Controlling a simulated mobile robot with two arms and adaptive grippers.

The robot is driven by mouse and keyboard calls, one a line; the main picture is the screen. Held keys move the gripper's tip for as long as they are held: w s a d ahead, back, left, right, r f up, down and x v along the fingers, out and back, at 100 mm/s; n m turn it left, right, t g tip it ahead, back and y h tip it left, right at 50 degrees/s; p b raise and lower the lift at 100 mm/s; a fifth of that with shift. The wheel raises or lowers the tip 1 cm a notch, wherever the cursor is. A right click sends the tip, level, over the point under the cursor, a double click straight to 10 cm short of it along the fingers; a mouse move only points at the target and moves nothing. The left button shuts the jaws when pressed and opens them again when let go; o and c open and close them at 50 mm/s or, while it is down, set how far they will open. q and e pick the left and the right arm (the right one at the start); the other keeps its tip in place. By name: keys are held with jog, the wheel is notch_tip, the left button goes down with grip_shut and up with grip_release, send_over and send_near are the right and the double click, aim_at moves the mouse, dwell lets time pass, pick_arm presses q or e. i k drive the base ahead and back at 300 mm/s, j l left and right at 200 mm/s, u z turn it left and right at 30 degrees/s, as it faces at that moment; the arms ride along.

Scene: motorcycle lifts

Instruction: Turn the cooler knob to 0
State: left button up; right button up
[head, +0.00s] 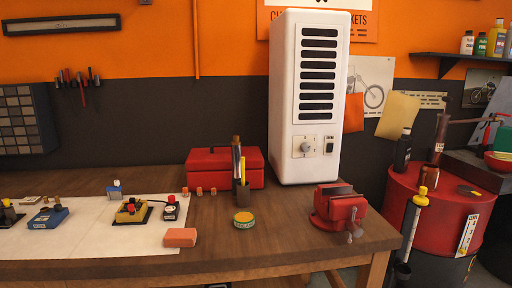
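A tall white cooler (283,110) stands upright at the back right of the wooden workbench. Its front has a column of dark vent slots. Below them is a small panel with a grey round knob (306,147) on the left and a dark switch (329,145) to its right. The knob's marks are too small to read. Neither of my grippers shows in the head view.
A red vise (339,208) sits at the bench's right corner, before the cooler. A red toolbox (224,167), a dark cup (243,194) with tools and a small round tin (243,220) stand left. A red barrel (437,220) stands right of the bench (283,232).

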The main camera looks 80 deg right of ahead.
aim_at(305, 147)
jog(key=z, duration=3.1)
